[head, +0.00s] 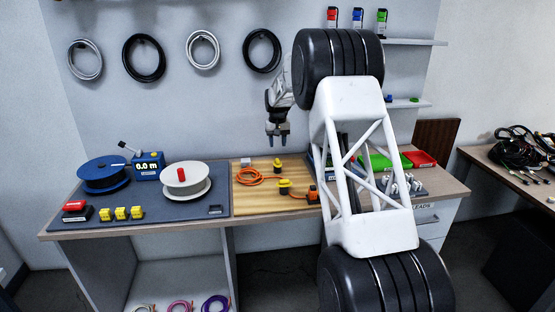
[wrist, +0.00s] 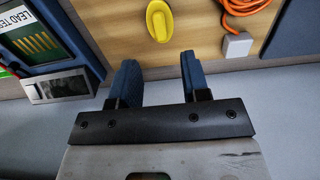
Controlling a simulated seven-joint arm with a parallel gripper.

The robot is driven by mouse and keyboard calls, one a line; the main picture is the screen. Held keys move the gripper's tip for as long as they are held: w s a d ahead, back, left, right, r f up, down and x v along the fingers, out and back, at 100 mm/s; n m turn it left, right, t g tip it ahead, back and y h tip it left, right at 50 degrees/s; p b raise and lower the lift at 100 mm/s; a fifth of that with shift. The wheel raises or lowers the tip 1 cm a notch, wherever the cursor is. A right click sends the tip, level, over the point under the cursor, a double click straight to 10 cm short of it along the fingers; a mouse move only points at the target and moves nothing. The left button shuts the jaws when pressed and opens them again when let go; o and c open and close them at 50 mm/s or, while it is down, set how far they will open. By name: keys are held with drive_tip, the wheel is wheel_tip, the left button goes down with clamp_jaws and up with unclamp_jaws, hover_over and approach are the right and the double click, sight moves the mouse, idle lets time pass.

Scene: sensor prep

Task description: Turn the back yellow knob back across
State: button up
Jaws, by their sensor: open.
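The back yellow knob (head: 279,162) stands near the rear edge of the wooden board (head: 244,201). A second yellow knob (head: 284,183) sits closer to the front. My gripper (head: 277,139) hangs above and behind the back knob, fingers pointing down. In the wrist view, a yellow knob (wrist: 159,21), apparently the back one, lies beyond the fingertips, roughly centred between them. Its raised grip runs nearly up and down the picture, slightly tilted. My gripper (wrist: 158,78) is open and empty there, apart from the knob. The top of the knob is close to the picture's upper edge.
An orange cable (head: 263,179) with a white block (head: 245,162) lies left of the back knob. A lead tester (wrist: 42,40) stands on the other side. My arm hides part of the bench's right side. Spools (head: 185,187) stand at the left.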

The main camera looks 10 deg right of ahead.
sight(278, 160)
drive_tip(key=shift+f, duration=0.1)
idle(0.3)
drive_tip(key=shift+f, duration=3.85)
clamp_jaws()
